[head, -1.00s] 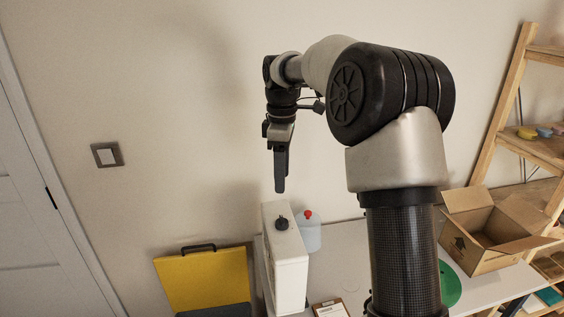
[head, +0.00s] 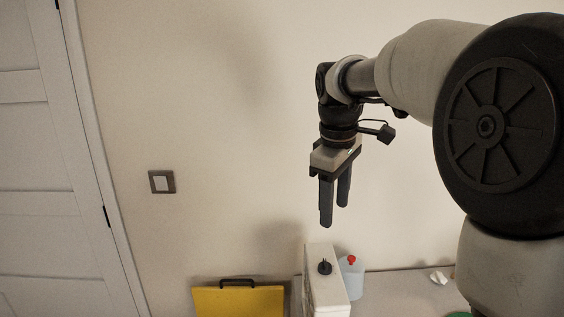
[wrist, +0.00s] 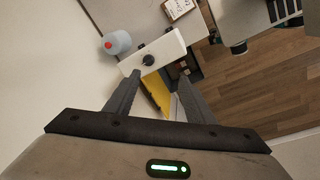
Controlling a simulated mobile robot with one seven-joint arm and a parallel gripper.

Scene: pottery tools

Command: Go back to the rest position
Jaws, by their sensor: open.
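My gripper (head: 334,205) hangs from my raised arm in the head view, its two dark fingers pointing down and apart. It is open and empty.
A translucent bottle with a red cap (head: 351,278) stands beside the white container on the table (head: 400,284). A yellow case (head: 238,302) with a black handle is at the lower left. A door (head: 50,160) and light switch (head: 162,182) are left. Open air surrounds my gripper.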

